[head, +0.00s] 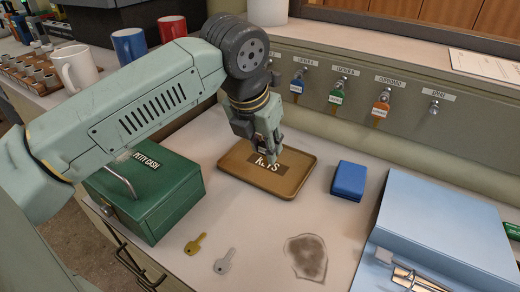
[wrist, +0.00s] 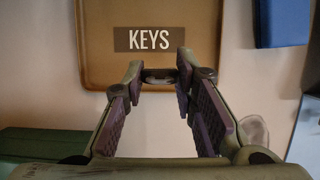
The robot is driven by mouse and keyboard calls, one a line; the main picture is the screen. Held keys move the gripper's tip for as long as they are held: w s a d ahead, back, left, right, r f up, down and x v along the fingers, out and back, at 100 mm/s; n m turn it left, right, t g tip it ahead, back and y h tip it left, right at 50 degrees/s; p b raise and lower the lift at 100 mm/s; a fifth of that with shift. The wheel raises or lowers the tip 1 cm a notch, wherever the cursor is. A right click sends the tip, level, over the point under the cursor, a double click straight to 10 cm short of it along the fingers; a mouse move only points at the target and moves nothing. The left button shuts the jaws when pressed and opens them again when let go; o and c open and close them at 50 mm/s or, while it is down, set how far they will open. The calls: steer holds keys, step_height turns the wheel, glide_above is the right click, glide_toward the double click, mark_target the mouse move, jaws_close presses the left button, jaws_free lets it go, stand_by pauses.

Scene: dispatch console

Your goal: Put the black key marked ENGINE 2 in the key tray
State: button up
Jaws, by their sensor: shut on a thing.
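The brown key tray (head: 233,181), marked KEYS, lies on the counter below the key hooks; it fills the upper middle of the wrist view (wrist: 98,62). My gripper (head: 269,154) is above the tray, near its KEYS label. In the wrist view its fingertips (wrist: 160,72) are close together with a small dark thing (wrist: 160,77) between them, seen end-on. It looks like the black key, but no marking on it can be read. In the head view the fingers hide it. I cannot tell whether it touches the tray.
Blue, green and orange tagged keys (head: 297,86) hang on the panel; the rightmost hook (head: 434,106) is empty. A green cash box (head: 160,195) stands left, a blue box (head: 348,181) right. A light-blue binder (head: 440,225) is at right.

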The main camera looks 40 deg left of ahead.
mark_target(260, 150)
steer(key=shift+w+a, duration=0.25)
steer(key=shift+a, duration=0.2)
steer(key=f, duration=0.3)
steer(key=shift+w+a+p, duration=0.15)
steer(key=shift+a+p, duration=0.2)
steer(key=shift+p, duration=0.05)
steer(key=shift+f, duration=0.45)
steer(key=shift+f, duration=0.15)
steer(key=o, duration=1)
steer(key=shift+r, duration=0.4)
steer(key=v, duration=1.1)
steer(key=shift+r+b, duration=0.35)
steer(key=shift+b, duration=0.05)
